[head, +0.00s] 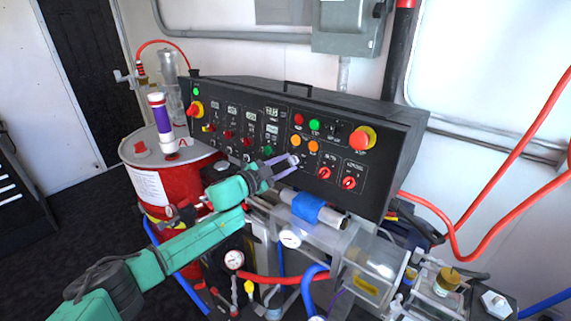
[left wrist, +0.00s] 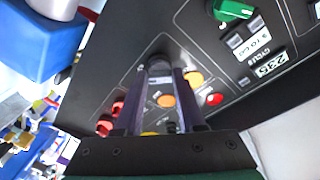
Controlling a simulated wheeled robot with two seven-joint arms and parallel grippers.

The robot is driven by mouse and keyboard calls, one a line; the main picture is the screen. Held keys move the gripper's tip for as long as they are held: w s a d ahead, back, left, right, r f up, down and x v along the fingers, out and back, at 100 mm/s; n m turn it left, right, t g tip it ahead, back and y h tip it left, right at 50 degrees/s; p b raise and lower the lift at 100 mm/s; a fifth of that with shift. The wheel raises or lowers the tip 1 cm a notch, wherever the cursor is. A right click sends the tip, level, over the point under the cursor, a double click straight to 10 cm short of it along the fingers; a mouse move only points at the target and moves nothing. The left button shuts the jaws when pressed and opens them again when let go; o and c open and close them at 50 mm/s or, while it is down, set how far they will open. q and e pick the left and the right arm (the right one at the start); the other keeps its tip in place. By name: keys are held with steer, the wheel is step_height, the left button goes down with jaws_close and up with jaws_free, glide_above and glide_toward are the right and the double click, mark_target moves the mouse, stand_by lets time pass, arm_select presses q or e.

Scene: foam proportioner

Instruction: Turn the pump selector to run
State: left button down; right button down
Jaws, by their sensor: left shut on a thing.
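The black control panel (head: 270,100) stands on the machine, with rows of knobs, buttons and labels. My left gripper (head: 292,161) reaches up to the panel's lower middle, with its long fingers closed on a small grey knob, which I take to be the pump selector. In the left wrist view the fingers (left wrist: 160,85) come together around this grey knob (left wrist: 159,63) at the panel face. The fingers hide most of the knob, so its pointing direction cannot be read. My right gripper is not in view.
Orange buttons (head: 313,146) and red knobs (head: 348,183) sit right of the gripper. A red and yellow stop button (head: 363,139) is farther right. A red drum (head: 190,185) stands at left. Clear cylinders (head: 367,262) and hoses lie below the panel.

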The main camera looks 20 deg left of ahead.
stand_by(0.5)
arm_select(q)
steer(key=c, duration=0.5)
jaws_free()
steer(key=b+v, duration=0.6)
steer(key=v, duration=0.8)
steer(key=shift+s, duration=0.3)
steer(key=shift+a, duration=0.1)
